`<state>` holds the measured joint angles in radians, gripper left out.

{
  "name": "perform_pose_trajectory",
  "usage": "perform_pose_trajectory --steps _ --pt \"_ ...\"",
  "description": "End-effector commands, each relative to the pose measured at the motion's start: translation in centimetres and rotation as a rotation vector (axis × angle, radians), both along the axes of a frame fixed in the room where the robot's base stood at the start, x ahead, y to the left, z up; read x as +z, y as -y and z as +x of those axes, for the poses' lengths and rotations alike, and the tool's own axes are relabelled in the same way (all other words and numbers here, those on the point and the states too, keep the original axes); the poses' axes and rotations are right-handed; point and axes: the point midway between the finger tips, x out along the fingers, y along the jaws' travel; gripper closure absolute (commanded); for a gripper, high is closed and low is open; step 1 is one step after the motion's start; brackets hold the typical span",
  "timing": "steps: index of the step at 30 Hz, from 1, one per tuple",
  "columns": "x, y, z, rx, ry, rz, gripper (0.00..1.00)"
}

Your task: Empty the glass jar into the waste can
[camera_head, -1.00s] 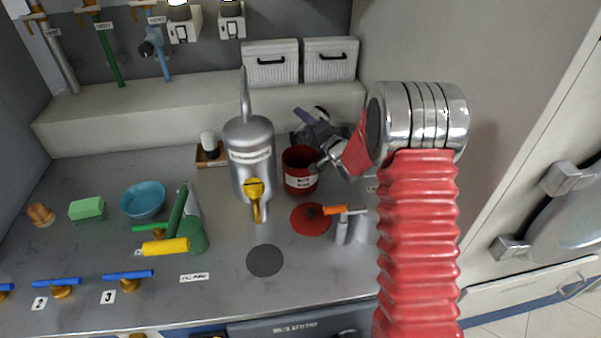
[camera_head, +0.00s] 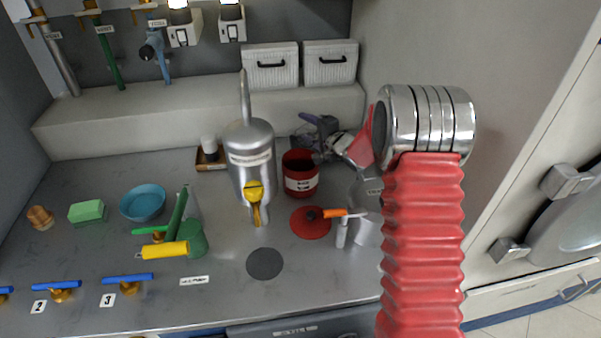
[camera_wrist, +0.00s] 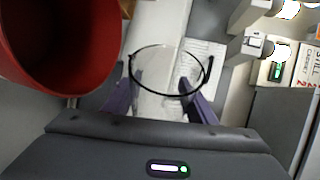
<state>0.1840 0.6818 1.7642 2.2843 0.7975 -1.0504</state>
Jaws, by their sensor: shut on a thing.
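The waste can (camera_head: 300,184) is a red, open-topped can with a white label, upright on the grey bench right of the silver tank. It also fills the upper left of the wrist view (camera_wrist: 62,88), its mouth open and dark inside. My gripper (camera_head: 318,132) is just behind and right of the can, at about rim height or above. In the wrist view its purple fingers (camera_wrist: 158,98) are shut on the clear glass jar (camera_wrist: 160,103), one on each side. The jar's dark-edged rim is beside the can, apart from it. I make out no contents in the jar.
A silver tank (camera_head: 249,160) with a yellow tap stands close left of the can. A red disc (camera_head: 310,223) with a dark knob and an orange-handled tool (camera_head: 336,212) lie in front. A raised ledge (camera_head: 200,109) with two white bins (camera_head: 330,64) runs behind.

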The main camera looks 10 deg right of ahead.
Motion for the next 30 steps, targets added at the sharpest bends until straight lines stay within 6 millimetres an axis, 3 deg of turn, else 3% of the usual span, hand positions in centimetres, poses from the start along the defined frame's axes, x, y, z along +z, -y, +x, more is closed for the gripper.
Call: perform_pose_trajectory --steps 30 --pt "-0.4 1.3 1.3 0.001 -0.219 0.218 0.78"
